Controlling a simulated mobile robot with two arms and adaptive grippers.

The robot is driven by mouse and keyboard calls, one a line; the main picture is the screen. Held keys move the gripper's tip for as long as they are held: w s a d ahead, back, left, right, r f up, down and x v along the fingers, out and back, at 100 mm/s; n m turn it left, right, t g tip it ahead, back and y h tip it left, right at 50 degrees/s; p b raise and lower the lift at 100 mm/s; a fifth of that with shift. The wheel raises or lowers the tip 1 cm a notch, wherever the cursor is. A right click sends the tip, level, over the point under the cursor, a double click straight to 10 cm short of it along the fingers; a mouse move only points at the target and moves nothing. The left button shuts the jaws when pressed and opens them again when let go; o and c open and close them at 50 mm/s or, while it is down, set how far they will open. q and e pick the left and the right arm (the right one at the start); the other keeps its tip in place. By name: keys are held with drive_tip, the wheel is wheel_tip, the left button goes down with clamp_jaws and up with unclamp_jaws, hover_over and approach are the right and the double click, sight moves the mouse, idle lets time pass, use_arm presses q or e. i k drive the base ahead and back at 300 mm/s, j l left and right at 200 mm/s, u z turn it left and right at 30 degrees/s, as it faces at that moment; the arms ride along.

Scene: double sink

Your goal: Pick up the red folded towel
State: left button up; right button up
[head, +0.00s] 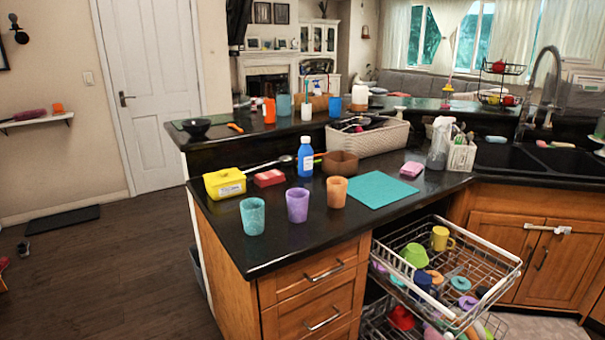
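A small red folded cloth (269,178), which looks like the towel, lies flat on the black counter (300,238). It is just right of a yellow tub (225,183) and behind the teal and purple cups. Nothing covers it from this view. A pink folded piece (411,170) lies farther right on the same counter. Neither of my grippers shows in the head view.
A teal cup (252,216), a purple cup (297,205) and an orange cup (336,191) stand in front of the red cloth. A blue bottle (305,156) stands behind right. A teal mat (383,189) lies right. A loaded dishwasher rack (491,279) is pulled out below.

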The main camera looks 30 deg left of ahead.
sight(270, 178)
drive_tip(key=i+j+z, duration=0.3)
drive_tip(key=j, duration=1)
drive_tip(key=j+z, duration=0.3)
drive_tip(key=j, duration=1)
drive_tip(key=k, duration=0.05)
